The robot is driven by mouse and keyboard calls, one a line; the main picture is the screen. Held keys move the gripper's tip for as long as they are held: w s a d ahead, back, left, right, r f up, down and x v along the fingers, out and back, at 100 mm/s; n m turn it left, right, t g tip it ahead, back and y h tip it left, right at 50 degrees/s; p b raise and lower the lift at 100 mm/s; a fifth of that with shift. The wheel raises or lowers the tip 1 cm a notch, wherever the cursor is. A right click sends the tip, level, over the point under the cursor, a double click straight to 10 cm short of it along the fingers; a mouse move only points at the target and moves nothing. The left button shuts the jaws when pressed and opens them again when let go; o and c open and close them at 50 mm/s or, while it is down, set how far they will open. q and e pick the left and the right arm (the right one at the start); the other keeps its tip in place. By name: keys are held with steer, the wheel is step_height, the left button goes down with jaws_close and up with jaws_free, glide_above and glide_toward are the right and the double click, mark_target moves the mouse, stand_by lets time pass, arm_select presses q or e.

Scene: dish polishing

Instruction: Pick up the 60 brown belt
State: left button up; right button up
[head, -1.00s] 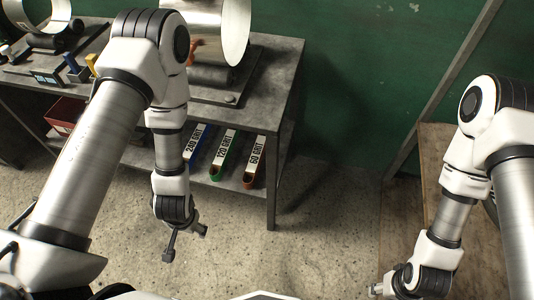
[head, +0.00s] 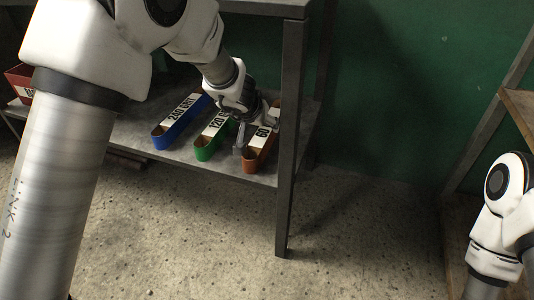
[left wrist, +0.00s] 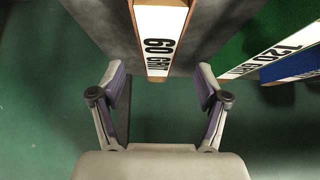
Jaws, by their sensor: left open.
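The brown belt (head: 251,163) lies on the lower shelf, rightmost of the belts, with a white label reading 60. In the left wrist view the brown belt (left wrist: 160,40) points down between the fingers, its 60 label in plain sight. My left gripper (head: 256,135) is open just above the brown belt, its fingers on either side of it. My right gripper is out of view.
A green 120 belt (head: 205,146) and a blue 240 belt (head: 166,136) lie to the left on the shelf (head: 225,170). The table leg (head: 289,150) stands close to the right of the brown belt. A red bin (head: 20,82) sits far left.

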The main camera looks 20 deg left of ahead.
mark_target(266, 127)
arm_select(q)
steer(key=x, duration=0.7)
steer(key=shift+w+d+f+p, duration=0.1)
steer(key=shift+w+d+p, duration=0.05)
steer(key=shift+w+p, duration=0.25)
steer(key=c, duration=1.4)
